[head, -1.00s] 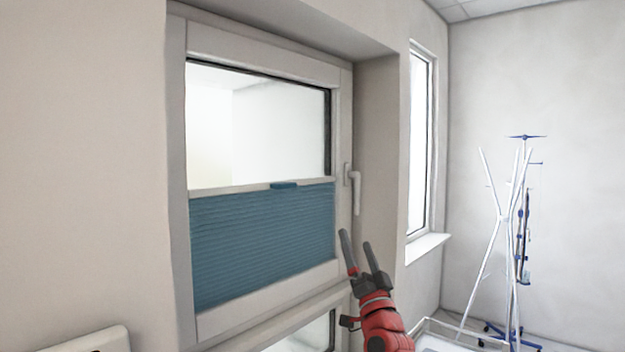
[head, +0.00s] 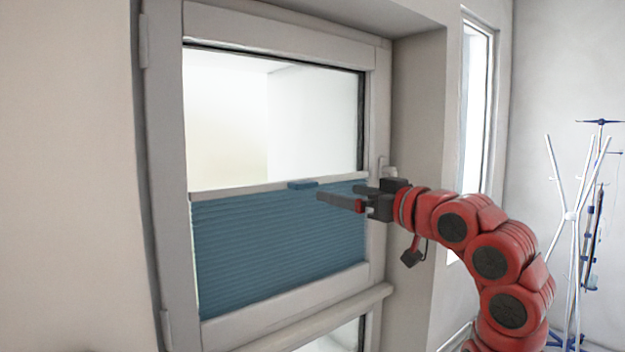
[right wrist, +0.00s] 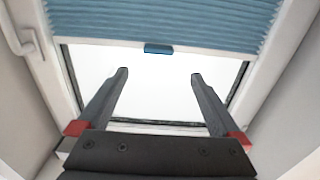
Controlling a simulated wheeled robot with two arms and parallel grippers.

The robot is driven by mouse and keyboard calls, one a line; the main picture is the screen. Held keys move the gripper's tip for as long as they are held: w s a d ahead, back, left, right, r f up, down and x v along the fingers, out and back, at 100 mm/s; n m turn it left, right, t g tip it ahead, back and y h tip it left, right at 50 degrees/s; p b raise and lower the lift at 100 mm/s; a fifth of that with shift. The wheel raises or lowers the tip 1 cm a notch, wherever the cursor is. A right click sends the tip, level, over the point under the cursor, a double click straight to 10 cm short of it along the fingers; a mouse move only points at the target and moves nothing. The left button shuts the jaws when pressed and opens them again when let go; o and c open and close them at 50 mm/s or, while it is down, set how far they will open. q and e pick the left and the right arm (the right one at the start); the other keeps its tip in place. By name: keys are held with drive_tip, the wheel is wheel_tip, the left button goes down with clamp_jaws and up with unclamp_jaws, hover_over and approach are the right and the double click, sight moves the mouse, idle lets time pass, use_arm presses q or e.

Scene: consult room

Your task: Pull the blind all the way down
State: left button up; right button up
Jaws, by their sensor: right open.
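The blue pleated blind (head: 275,245) covers the lower part of the window pane, with clear glass above its pale top rail. A small blue handle tab (head: 302,185) sits at the middle of that rail. My right gripper (head: 340,192) is open and empty, in front of the blind and just right of the tab. In the right wrist view, the tab (right wrist: 158,48) lies beyond the gap between the two open fingers (right wrist: 158,75), apart from them, with the blind (right wrist: 170,20) upside down above. My left gripper is not in view.
The white window frame (head: 165,150) surrounds the blind. A window handle (head: 388,172) is partly hidden behind my right gripper. A narrow window (head: 475,120) and a coat stand (head: 570,215) are at the right.

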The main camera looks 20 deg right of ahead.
sight(309, 185)
drive_tip(key=p+x, duration=0.3)
drive_tip(key=x, duration=0.7)
drive_tip(key=shift+w+p, duration=0.1)
drive_tip(key=shift+p, duration=0.2)
drive_tip(key=shift+w+f, duration=0.15)
drive_tip(key=shift+w, duration=0.25)
drive_tip(key=shift+c, duration=0.2)
clamp_jaws()
